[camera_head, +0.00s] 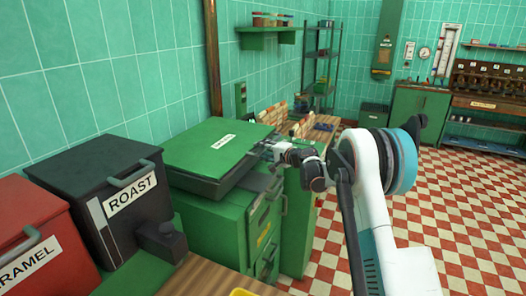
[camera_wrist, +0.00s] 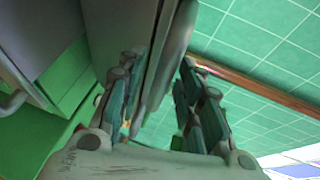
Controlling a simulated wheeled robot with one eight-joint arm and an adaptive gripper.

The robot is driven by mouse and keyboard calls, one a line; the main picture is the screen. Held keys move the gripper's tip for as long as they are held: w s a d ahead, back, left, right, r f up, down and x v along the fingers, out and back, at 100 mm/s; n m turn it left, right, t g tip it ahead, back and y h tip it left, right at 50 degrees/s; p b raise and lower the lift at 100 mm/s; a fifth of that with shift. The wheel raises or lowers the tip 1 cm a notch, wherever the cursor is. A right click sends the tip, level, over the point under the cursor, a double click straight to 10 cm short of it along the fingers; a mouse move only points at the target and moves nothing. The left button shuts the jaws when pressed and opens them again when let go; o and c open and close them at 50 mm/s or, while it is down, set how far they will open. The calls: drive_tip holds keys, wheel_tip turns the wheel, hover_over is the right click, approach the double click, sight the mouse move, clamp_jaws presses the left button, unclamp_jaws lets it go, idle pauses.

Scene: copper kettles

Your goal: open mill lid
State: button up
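The green mill (camera_head: 222,222) stands in the middle left of the head view, with drawers and grey handles on its front. Its flat green lid (camera_head: 190,148) has a white label and a dark grey rim. I cannot tell whether the lid is raised. My gripper (camera_head: 268,149) is at the lid's right edge. In the wrist view, the two fingers of my gripper (camera_wrist: 160,88) stand apart on either side of a grey edge, likely of the lid (camera_wrist: 173,45). I cannot see contact on both sides.
A black ROAST bin (camera_head: 105,185) and a red caramel bin (camera_head: 45,250) stand left of the mill. A wooden bench (camera_head: 325,124) lies behind it. A green wall shelf (camera_head: 268,38) hangs above. The checkered floor (camera_head: 460,215) at right is clear.

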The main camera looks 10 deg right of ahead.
clamp_jaws()
